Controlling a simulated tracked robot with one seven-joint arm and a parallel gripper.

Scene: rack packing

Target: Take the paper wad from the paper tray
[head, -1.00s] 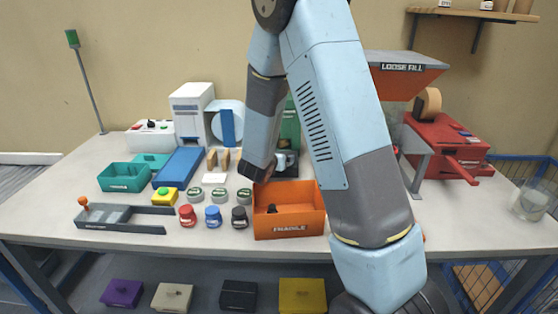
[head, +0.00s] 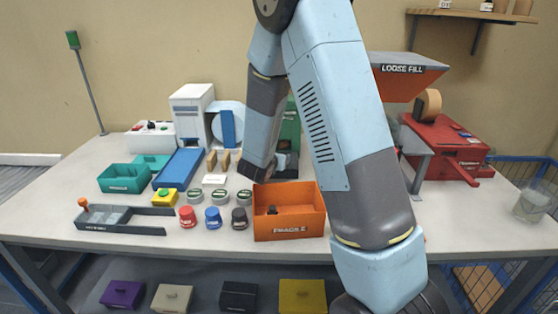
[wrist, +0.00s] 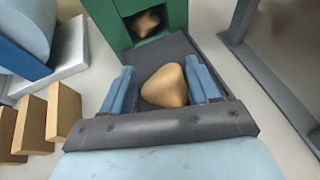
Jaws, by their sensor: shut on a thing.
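A tan, rounded paper wad (wrist: 164,86) sits between the two blue fingers of my gripper (wrist: 163,80) in the wrist view. The fingers are closed on it from the left and right sides. The dark paper tray (wrist: 178,50) lies under and beyond the wad, in front of a green dispenser (wrist: 118,32). A second tan wad (wrist: 149,22) shows in the dispenser's opening. In the head view, the dispenser (head: 291,125) stands partly hidden behind my arm, and the held wad cannot be made out.
Tan upright blocks (wrist: 64,112) stand left of my gripper, and a grey post (wrist: 243,20) stands to its right. In the head view, an orange FRAGILE box (head: 290,228) sits at the table's front, with several round pots to its left.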

